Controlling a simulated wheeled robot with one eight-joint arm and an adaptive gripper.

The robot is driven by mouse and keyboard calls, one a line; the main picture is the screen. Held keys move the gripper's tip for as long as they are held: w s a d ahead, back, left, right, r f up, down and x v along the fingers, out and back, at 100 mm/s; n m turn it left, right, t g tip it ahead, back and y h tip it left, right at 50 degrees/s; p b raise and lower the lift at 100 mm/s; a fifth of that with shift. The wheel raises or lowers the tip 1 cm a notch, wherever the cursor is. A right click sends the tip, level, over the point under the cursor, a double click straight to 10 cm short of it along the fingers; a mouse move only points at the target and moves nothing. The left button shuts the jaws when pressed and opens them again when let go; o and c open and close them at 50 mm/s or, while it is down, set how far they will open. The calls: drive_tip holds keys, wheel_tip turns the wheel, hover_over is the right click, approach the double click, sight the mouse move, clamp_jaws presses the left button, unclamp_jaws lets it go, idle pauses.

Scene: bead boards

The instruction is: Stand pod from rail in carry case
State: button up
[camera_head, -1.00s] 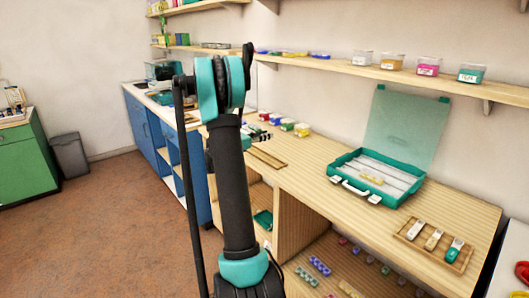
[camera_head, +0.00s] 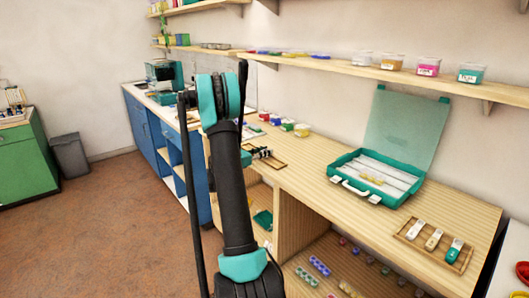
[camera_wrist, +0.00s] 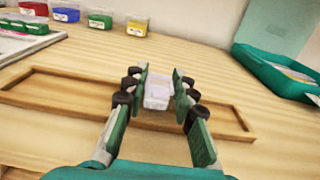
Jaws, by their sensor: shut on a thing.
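My gripper (camera_wrist: 158,95) is shut on a small whitish, clear pod (camera_wrist: 158,90), held between its two fingers in the wrist view. The pod is over the wooden rail (camera_wrist: 60,96), a shallow framed tray; I cannot tell if it touches the rail's floor. In the head view my gripper (camera_head: 262,153) is at this rail (camera_head: 278,164), and the pod is too small to make out. The teal carry case (camera_head: 343,177) stands open to the right, lid up, with yellow pieces among its white inner strips. Its edge also shows in the wrist view (camera_wrist: 262,72).
A wooden tray (camera_head: 403,236) with three pods lies at the bench's right end. Coloured bead tubs (camera_head: 287,126) stand behind my gripper. A shelf (camera_head: 350,67) with more tubs runs above. The bench between rail and case is clear.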

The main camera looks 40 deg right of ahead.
drive_tip(key=o, duration=0.9)
drive_tip(key=shift+a+f, duration=0.1)
drive_tip(key=shift+f, duration=0.05)
